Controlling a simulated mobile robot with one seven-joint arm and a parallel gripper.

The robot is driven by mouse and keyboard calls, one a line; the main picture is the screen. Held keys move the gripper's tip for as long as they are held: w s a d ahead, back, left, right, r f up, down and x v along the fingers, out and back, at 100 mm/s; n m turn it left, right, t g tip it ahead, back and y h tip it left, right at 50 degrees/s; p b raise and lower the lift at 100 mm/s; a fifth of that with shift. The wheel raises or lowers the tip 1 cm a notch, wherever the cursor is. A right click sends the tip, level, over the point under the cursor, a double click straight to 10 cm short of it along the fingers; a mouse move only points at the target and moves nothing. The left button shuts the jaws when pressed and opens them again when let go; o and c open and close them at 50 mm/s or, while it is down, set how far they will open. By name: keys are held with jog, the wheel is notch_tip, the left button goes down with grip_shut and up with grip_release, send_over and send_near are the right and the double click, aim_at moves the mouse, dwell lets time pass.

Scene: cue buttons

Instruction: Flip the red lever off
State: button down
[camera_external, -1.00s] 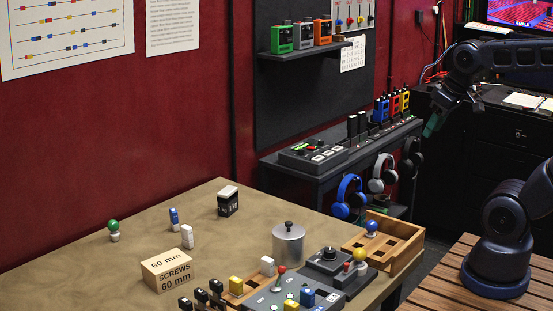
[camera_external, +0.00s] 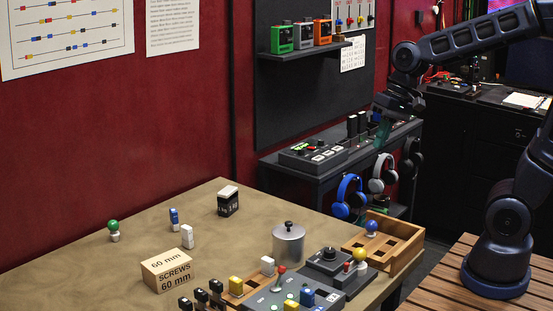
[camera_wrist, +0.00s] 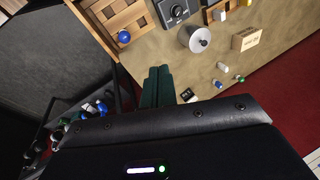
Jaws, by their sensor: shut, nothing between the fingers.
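The red lever (camera_external: 281,270) has a red ball on a pale stem and sticks up from a grey control panel (camera_external: 262,302) at the table's front edge in the external view. Its stem leans slightly to the right. The panel also carries a blue block (camera_external: 307,298) and lit green buttons, and is cut off by the picture's bottom. My gripper (camera_external: 381,136) is high in the air, up and to the right of the lever and well apart from it. Its green fingers (camera_wrist: 157,86) are together and empty in the wrist view. The lever cannot be made out there.
A metal canister (camera_external: 288,245), a grey box with a black knob (camera_external: 328,266) and a wooden tray (camera_external: 410,262) stand close around the panel. A yellow-ball post (camera_external: 359,255) is right of it. The table's middle is mostly clear.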

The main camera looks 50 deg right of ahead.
jog(key=w+a+f+m+g+y, duration=0.1)
jog(key=w+a+f, duration=0.2)
jog(key=a, duration=0.3)
jog(key=w+a+f+m+g+y, duration=0.1)
jog(key=w+a+f+m, duration=0.15)
jog(key=a, duration=0.35)
jog(key=m+g+y, duration=0.1)
jog(key=m+g, duration=0.1)
jog(key=m, duration=0.1)
send_near(280, 277)
jog(key=w+d+r, duration=0.1)
jog(key=d, duration=0.1)
jog(key=w+d+r, duration=0.1)
jog(key=d, duration=0.1)
jog(key=shift+w+r, duration=0.3)
jog(key=shift+w, duration=0.05)
jog(key=x, duration=1)
jog(key=shift+s, duration=0.15)
